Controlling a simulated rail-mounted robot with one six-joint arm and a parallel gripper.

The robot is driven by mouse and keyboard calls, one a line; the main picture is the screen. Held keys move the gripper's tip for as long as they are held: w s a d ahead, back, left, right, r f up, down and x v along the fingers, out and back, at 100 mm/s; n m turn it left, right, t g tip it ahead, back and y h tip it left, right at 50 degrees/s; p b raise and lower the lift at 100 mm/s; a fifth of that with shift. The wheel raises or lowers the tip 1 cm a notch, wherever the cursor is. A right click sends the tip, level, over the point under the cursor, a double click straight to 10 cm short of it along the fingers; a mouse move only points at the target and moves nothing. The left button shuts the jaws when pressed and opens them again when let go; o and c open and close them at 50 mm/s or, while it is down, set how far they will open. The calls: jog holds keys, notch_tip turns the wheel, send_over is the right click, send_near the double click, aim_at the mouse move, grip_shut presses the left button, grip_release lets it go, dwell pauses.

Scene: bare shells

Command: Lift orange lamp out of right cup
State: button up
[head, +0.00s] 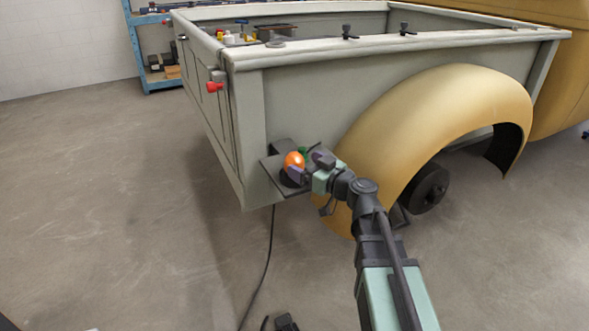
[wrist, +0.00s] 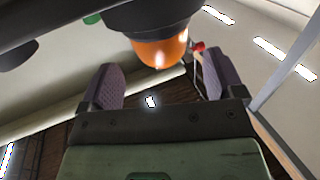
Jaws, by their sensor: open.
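The orange lamp (head: 294,160) is a rounded dome on the dark bracket plate at the corner of the grey truck bed. In the wrist view the orange lamp (wrist: 160,52) sits in a dark cup (wrist: 150,15), with its dome showing. My gripper (head: 309,165) is just to the right of the lamp in the head view. Its two purple fingers are spread in the wrist view (wrist: 163,78), with the lamp just beyond the gap and no clear contact. Much of the cup is hidden in the head view.
A green piece (head: 303,151) is close behind the lamp; it also shows in the wrist view (wrist: 92,18). Another dark rounded part (wrist: 18,54) is at the wrist view's left. The tan fender (head: 425,115) is close on the right. Open floor (head: 120,220) lies left.

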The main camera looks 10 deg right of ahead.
aim_at(301, 163)
jog(key=x, duration=0.4)
jog(key=shift+w+a, duration=0.2)
jog(key=shift+a, duration=0.1)
jog(key=c, duration=1.1)
notch_tip(301, 163, up, 20)
jog(key=p, duration=2)
